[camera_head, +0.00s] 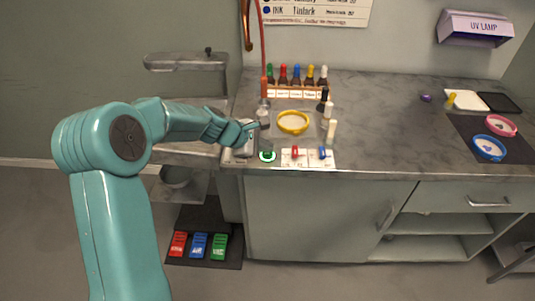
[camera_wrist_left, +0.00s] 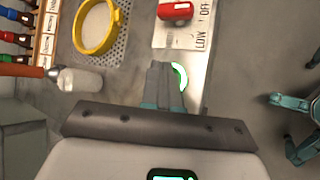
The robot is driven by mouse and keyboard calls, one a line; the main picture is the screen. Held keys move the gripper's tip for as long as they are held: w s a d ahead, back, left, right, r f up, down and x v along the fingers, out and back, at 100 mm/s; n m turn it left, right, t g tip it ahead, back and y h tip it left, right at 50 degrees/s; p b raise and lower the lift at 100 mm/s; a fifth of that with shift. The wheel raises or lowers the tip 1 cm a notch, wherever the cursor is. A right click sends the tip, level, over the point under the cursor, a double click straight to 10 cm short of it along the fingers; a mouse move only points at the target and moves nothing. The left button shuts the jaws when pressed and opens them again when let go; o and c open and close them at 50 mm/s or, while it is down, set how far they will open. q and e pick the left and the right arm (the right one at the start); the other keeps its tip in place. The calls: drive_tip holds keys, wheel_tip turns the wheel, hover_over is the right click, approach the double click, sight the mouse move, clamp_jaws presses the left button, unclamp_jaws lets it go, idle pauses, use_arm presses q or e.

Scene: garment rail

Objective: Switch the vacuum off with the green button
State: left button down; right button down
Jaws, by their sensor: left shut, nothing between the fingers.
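The green button (camera_head: 267,156) with its pale lit ring is at the front edge of the bench, left of the switch panel (camera_head: 308,158). My left gripper (camera_head: 255,126) is shut and empty, reaching in from the left, above and a little left of the button in the head view. In the left wrist view the shut fingertips (camera_wrist_left: 168,70) cover much of the button, and a bright green arc of its ring (camera_wrist_left: 181,78) shows beside them. I cannot tell whether they touch it. My right gripper is not in view.
A white bottle (camera_head: 332,130) and a rack of coloured bottles (camera_head: 298,91) stand nearby. The bench's middle right is clear. Coloured pedals (camera_head: 199,245) lie below.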

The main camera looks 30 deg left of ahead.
sight(264, 155)
use_arm(q)
drive_tip(key=shift+f+b, duration=0.45)
idle(0.5)
drive_tip(key=shift+r, duration=0.15)
drive_tip(key=shift+r+p, duration=0.75)
drive_tip(key=shift+p, duration=0.1)
wheel_tip(264, 155, up, 5)
drive_tip(key=p, duration=0.4)
drive_tip(key=shift+r+p, duration=0.1)
drive_tip(key=shift+p, duration=0.25)
drive_tip(key=shift+s, duration=0.1)
